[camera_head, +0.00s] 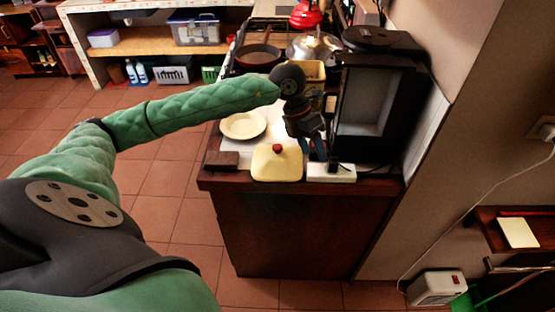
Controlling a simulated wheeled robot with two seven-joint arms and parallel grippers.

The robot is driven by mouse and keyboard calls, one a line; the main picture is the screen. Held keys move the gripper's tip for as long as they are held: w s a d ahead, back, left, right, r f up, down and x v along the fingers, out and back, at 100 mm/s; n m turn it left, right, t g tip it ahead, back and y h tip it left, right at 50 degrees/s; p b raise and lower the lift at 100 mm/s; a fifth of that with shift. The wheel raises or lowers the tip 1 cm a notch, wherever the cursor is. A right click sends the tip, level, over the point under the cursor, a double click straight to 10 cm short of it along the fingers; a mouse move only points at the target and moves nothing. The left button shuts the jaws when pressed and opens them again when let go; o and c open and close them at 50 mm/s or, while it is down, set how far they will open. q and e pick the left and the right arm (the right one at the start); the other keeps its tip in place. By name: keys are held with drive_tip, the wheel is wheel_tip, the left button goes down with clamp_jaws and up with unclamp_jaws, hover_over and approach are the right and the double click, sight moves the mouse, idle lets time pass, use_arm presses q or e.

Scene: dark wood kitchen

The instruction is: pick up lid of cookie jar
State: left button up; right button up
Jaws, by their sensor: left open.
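The cookie jar's lid (277,163) is pale yellow with a small red knob (277,148) on top. It sits near the front edge of the dark wood counter; seen from above, the jar body cannot be told apart from it. My left arm reaches in from the left over the counter. My left gripper (319,155) points down just to the right of the lid, apart from the knob. It is open, with nothing seen between its fingers. My right gripper is not in view.
A white plate (243,126) and a dark brown block (222,160) lie left of the lid. A white power strip (331,172) lies right of it. A black appliance (374,105) stands close to the gripper's right. A pan (259,57) is farther back. Open tiled floor lies left.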

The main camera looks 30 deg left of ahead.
sight(277, 146)
use_arm(q)
drive_tip(key=a+y, duration=0.1)
drive_tip(key=a, duration=0.2)
drive_tip(key=w+a+r+y, duration=0.1)
drive_tip(key=a+y, duration=0.1)
drive_tip(key=a, duration=0.2)
drive_tip(key=a+r+n+y, duration=0.1)
drive_tip(key=a+y, duration=0.1)
drive_tip(key=a, duration=0.2)
drive_tip(key=shift+w+a+r, duration=0.1)
drive_tip(key=shift+w+a, duration=0.15)
drive_tip(key=shift+a, duration=0.25)
drive_tip(key=shift+f, duration=0.3)
drive_tip(key=shift+f+p, duration=0.5)
drive_tip(key=shift+f, duration=0.2)
wheel_tip(277, 146, down, 4)
drive_tip(key=p, duration=0.3)
drive_tip(key=shift+s+f, duration=0.1)
drive_tip(key=shift+f, duration=0.75)
clamp_jaws()
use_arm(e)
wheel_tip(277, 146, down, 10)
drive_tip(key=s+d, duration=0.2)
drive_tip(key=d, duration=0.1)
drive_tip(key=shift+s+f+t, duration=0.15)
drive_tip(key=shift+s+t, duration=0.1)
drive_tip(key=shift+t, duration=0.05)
